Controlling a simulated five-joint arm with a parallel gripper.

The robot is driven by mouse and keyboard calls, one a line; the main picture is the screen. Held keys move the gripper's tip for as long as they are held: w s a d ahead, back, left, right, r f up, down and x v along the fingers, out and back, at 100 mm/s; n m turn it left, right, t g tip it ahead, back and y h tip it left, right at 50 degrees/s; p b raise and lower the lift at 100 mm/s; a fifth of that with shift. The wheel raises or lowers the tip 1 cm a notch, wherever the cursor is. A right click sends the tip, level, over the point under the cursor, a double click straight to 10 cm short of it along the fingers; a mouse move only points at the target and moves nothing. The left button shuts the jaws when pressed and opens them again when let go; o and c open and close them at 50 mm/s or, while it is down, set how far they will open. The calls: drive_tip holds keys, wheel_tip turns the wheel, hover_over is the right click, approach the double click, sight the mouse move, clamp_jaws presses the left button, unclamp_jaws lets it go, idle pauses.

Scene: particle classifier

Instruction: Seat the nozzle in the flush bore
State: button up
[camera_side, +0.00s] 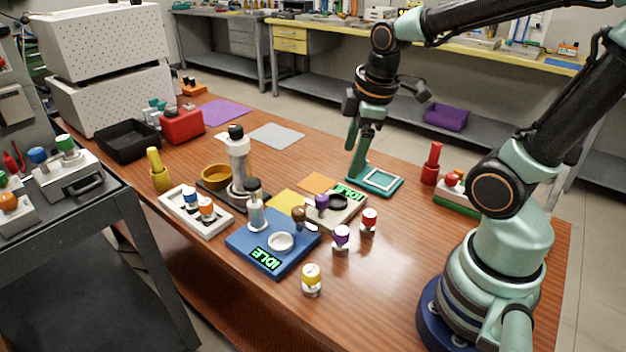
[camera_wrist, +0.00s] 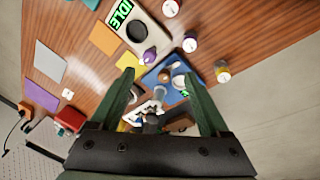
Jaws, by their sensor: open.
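I cannot tell for sure which thing is the nozzle or which opening is the flush bore. Small capped pieces stand upright on the table: yellow (camera_side: 311,279), purple (camera_side: 341,238) and red (camera_side: 369,221). A blue station (camera_side: 242,241) with an IDLE display holds a white ring cup (camera_side: 280,242) and an upright metal cylinder (camera_side: 256,214). A beige station (camera_side: 353,207), also marked IDLE, has a dark round opening, clearer in the wrist view (camera_wrist: 137,31). My gripper (camera_side: 364,140) is open and empty above the table; its spread fingers show in the wrist view (camera_wrist: 160,76).
A teal frame (camera_side: 389,190) lies below my gripper. A red post (camera_side: 431,164) stands to the right. The front right tabletop is clear.

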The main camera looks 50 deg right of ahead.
sight(370, 213)
drive_tip(key=d+f+n+g, duration=0.1)
drive_tip(key=f+n, duration=0.2)
drive_tip(key=f, duration=0.1)
drive_tip(key=s+d+f+n+g, duration=0.1)
drive_tip(key=d+f+n, duration=0.1)
drive_tip(key=f, duration=0.2)
drive_tip(key=s+d+f+n, duration=0.1)
drive_tip(key=f+n, duration=0.2)
drive_tip(key=f, duration=0.2)
drive_tip(key=shift+d+n+g, duration=0.3)
drive_tip(key=shift+d+g, duration=0.05)
drive_tip(key=shift+g, duration=0.05)
drive_tip(key=f, duration=0.3)
drive_tip(key=shift+s+f, duration=0.35)
drive_tip(key=shift+s, duration=0.05)
drive_tip(key=shift+f, duration=0.7)
clamp_jaws()
drive_tip(key=shift+w+r, duration=0.1)
drive_tip(key=shift+r, duration=0.1)
